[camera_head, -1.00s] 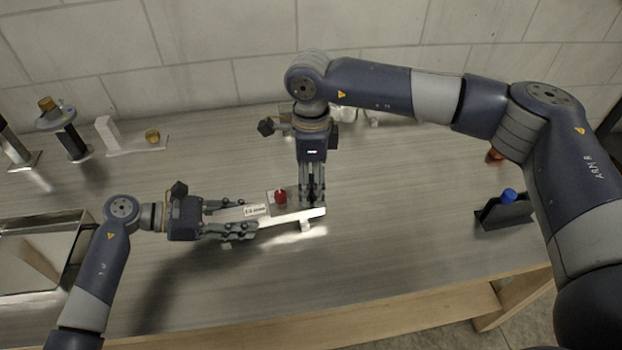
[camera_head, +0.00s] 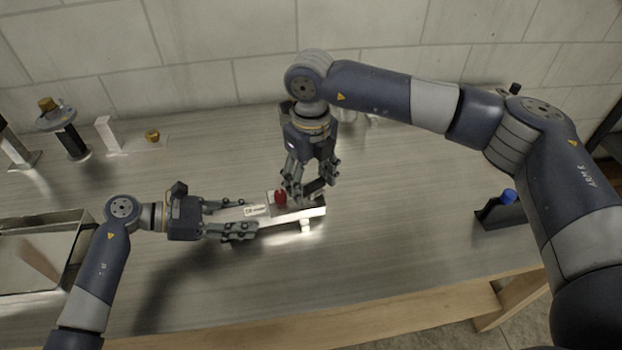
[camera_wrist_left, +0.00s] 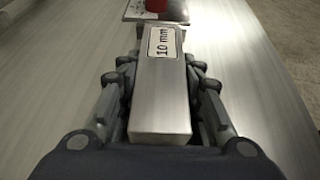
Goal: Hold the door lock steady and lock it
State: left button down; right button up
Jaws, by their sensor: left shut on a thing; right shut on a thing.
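The door lock (camera_head: 296,214) is a flat metal piece on the bench in the head view, with a red knob (camera_head: 280,197) on top. Its metal bar with a "10 mm" label shows in the left wrist view (camera_wrist_left: 161,100). My left gripper (camera_head: 243,216) is shut around the bar from the left, with one finger along each side. My right gripper (camera_head: 307,192) reaches down over the lock's right end, just right of the red knob. It is shut on part of the lock there, but its own fingers hide the exact part held.
A metal tray (camera_head: 78,250) stands at the left. A black holder with a blue-topped item (camera_head: 508,197) is at the right. The bench front is clear.

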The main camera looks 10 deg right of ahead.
aim_at(311, 185)
jog(key=shift+m, duration=2.3)
jog(key=o, duration=1.1)
jog(key=shift+c, duration=0.2)
notch_tip(311, 185, up, 12)
pick_arm(q)
jog(key=c, duration=1.1)
grip_release()
jog(key=shift+o, duration=0.2)
